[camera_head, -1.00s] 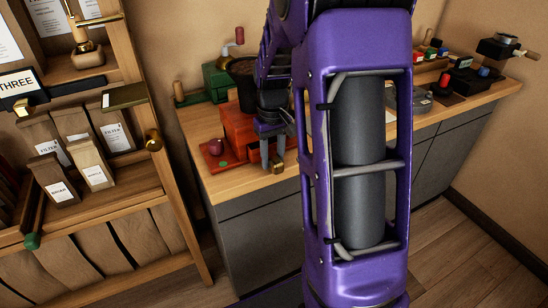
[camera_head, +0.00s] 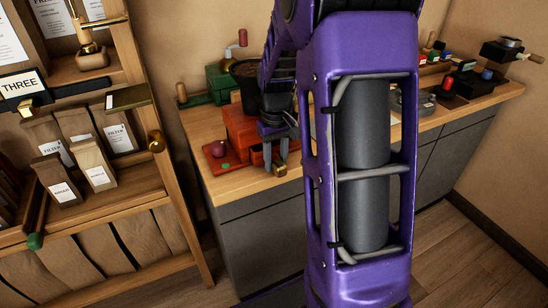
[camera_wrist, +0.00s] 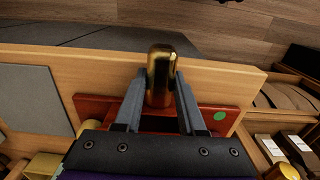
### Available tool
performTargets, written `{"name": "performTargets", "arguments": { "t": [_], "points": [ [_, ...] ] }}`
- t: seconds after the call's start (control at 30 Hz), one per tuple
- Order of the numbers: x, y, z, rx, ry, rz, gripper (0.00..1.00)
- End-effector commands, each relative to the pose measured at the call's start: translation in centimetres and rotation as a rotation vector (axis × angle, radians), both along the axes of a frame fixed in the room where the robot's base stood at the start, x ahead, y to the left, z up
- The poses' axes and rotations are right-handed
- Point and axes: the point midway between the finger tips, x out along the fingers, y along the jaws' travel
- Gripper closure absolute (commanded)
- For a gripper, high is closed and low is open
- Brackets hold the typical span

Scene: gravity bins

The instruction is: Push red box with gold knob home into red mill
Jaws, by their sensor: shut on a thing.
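The red mill (camera_head: 240,128) stands on the wooden counter, partly behind my gripper and arm. Its low red base carries a green dot and a dark red ball at the left. My gripper (camera_head: 274,162) points down in front of the mill. Its two grey fingers are shut on the gold knob of the red box (camera_head: 281,169). In the wrist view the knob (camera_wrist: 160,75) sits between the fingertips of my gripper (camera_wrist: 160,88). Red surfaces show behind the fingers there. My gripper hides most of the box, so I cannot tell how far it sits in the mill.
A wooden shelf (camera_head: 150,205) with paper bags stands close at the left. A dark pot (camera_head: 248,80) and a green mill (camera_head: 220,82) stand behind the red mill. More small machines (camera_head: 450,80) line the counter at the right. The counter's front edge is near the knob.

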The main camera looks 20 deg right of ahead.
Motion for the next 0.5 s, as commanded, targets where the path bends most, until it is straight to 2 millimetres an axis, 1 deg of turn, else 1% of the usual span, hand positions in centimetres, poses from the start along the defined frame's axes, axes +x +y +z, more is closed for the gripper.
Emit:
{"name": "performTargets", "arguments": {
  "t": [0.5],
  "points": [
    [-2.1, -0.1, 0.0, 0.0, -0.001, -0.001, 1.0]
  ]
}}
